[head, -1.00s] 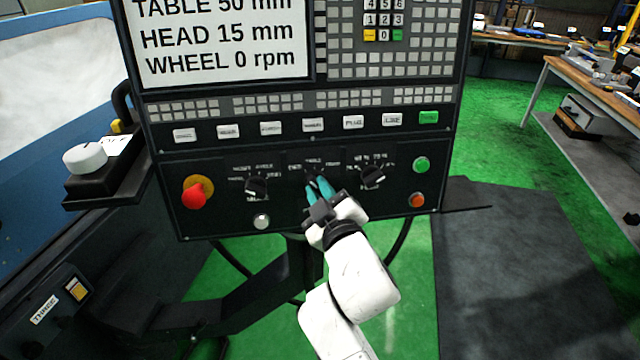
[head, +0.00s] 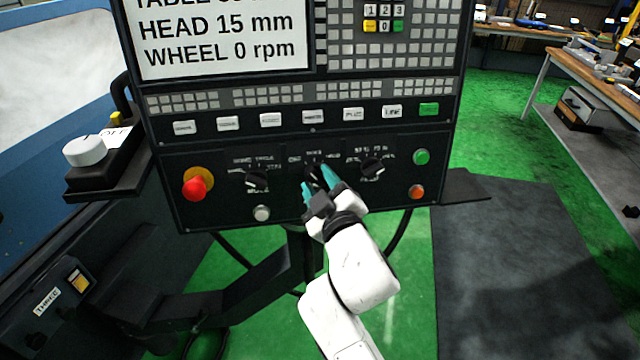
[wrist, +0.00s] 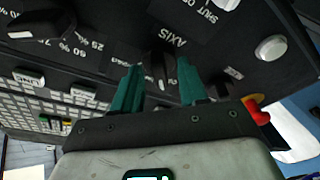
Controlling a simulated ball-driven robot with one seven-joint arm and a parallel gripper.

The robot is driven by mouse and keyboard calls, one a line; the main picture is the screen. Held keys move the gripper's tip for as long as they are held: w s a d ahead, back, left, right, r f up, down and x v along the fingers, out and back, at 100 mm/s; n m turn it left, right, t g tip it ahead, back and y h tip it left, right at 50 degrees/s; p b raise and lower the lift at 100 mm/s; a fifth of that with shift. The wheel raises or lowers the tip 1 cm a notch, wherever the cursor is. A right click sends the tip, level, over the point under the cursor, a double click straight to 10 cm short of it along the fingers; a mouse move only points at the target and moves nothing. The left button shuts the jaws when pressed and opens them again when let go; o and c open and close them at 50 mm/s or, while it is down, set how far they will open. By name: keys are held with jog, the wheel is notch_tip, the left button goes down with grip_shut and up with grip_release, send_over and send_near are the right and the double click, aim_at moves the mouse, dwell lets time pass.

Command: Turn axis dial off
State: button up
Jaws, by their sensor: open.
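The axis dial (wrist: 160,70) is a black knob with a pale pointer mark, beside the label AXIS in the wrist view. In the head view the dial (head: 313,171) is the middle one of three, partly hidden by my fingers. My gripper (wrist: 162,85) is open, with one teal finger on each side of the dial in the wrist view. In the head view my gripper (head: 318,184) is at the lower panel, its fingertips close to the dial. I cannot tell whether the fingers touch the dial.
Other dials sit left (head: 256,180) and right (head: 373,169) of it. A red emergency button (head: 194,188), white button (head: 262,213), green button (head: 421,157) and orange button (head: 417,191) are nearby. A pendant shelf (head: 100,180) juts out left.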

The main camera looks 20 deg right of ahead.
jog(key=s+b, duration=0.2)
jog(key=s, duration=0.8)
jog(key=shift+s+a, duration=0.4)
jog(key=shift+a, duration=0.05)
jog(key=s+d+f+m+g+h, duration=0.1)
jog(key=s+d+f+m+g, duration=0.3)
jog(key=f, duration=0.6)
jog(key=s+d+f+m+g, duration=0.1)
jog(key=s+d+f+g, duration=0.4)
jog(key=f, duration=0.4)
jog(key=s+f+m+g+y, duration=0.1)
jog(key=s+f+g, duration=0.3)
jog(key=s, duration=0.5)
jog(key=s+f+m+g+y, duration=0.1)
jog(key=s+f+g, duration=0.3)
jog(key=s+f, duration=0.2)
jog(key=s, duration=0.2)
jog(key=shift+s+a+f+m, duration=0.2)
jog(key=shift+s+f+m, duration=0.1)
jog(key=shift+s, duration=0.1)
